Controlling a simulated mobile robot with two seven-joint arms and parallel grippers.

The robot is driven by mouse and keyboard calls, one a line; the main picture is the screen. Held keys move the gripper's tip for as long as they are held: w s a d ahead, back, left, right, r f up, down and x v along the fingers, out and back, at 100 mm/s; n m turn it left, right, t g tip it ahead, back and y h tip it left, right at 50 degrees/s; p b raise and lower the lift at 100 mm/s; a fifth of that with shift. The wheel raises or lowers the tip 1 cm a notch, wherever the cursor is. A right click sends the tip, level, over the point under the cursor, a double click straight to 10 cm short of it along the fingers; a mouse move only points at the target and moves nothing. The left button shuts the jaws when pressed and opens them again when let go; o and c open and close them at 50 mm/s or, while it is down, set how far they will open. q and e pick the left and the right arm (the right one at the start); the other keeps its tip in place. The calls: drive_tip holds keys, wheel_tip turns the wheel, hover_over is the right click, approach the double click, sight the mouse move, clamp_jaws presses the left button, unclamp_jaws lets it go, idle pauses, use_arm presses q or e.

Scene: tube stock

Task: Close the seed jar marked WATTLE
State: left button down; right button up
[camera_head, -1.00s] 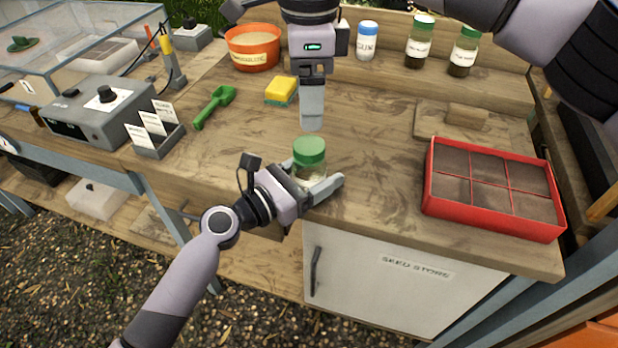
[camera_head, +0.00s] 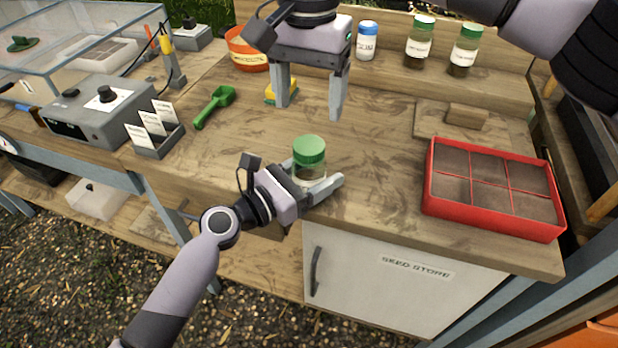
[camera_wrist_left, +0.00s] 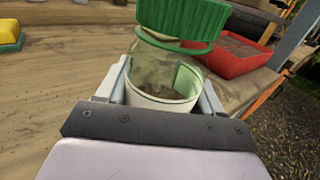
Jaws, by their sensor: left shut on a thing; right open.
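A clear jar (camera_head: 309,175) with a green lid (camera_head: 309,149) stands upright near the bench's front edge. My left gripper (camera_head: 318,190) is shut around its body. The left wrist view shows the jar (camera_wrist_left: 165,82) between both fingers, something brown inside, and the lid (camera_wrist_left: 182,20) on top, looking slightly tilted. I cannot tell whether the lid is tight. No name is readable on this jar. My right gripper (camera_head: 309,110) is open and empty, pointing down above the bench behind the jar, its two fingers apart and clear of the lid.
A red seed tray (camera_head: 492,226) sits to the right. Two green-lidded jars (camera_head: 419,45) and a blue-lidded one (camera_head: 366,42) stand on the back shelf. An orange tub (camera_head: 247,56), yellow sponge (camera_head: 271,92) and green scoop (camera_head: 214,104) lie behind left. Bench around the jar is clear.

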sight(309, 144)
drive_tip(key=n, duration=0.5)
drive_tip(key=shift+n, duration=0.3)
drive_tip(key=shift+f, duration=4)
